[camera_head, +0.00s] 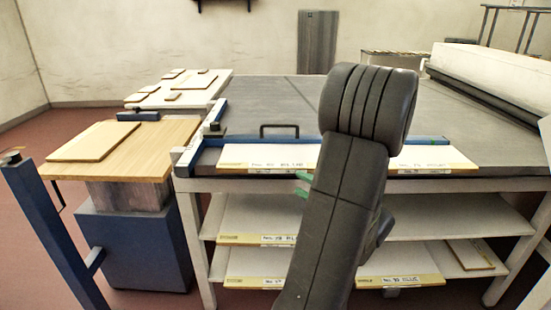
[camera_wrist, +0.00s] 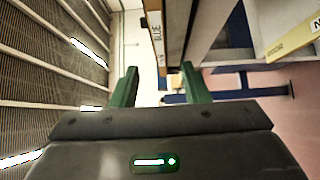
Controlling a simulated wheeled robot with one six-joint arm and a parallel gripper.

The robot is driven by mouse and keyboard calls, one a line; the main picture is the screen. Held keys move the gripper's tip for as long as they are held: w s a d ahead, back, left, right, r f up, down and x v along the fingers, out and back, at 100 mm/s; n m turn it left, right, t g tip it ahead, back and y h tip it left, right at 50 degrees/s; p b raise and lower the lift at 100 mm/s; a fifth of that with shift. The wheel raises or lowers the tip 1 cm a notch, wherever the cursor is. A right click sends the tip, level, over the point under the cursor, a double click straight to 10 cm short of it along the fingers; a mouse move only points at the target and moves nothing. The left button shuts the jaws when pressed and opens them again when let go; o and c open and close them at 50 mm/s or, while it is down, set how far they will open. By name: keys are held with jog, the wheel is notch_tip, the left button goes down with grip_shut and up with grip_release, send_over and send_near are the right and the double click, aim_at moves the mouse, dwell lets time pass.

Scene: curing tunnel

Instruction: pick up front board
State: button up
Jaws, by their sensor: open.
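Pale boards with yellow, labelled front edges lie along the front of the grey table: one on the left (camera_head: 262,155) and one on the right (camera_head: 432,158), with my dark arm crossing between them. I cannot tell which is the front board. My gripper (camera_wrist: 160,88) is open, its two green fingers apart with nothing visibly held. In the head view, green finger parts (camera_head: 303,184) show just below the table's front edge, left of my arm; the rest is hidden. In the wrist view, a labelled board edge (camera_wrist: 156,32) lies ahead, beyond the fingertips.
The grey table (camera_head: 270,95) has a blue front rail and shelves below with more labelled boards (camera_head: 265,238). Left stands a wooden-topped blue stand (camera_head: 150,140) bearing a board (camera_head: 97,141). A white roll-like cover (camera_head: 495,75) is at right. Red floor is clear at left.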

aim_at(277, 171)
jog(key=p+x, duration=0.1)
jog(key=x, duration=1)
jog(key=shift+s, duration=0.1)
grip_shut()
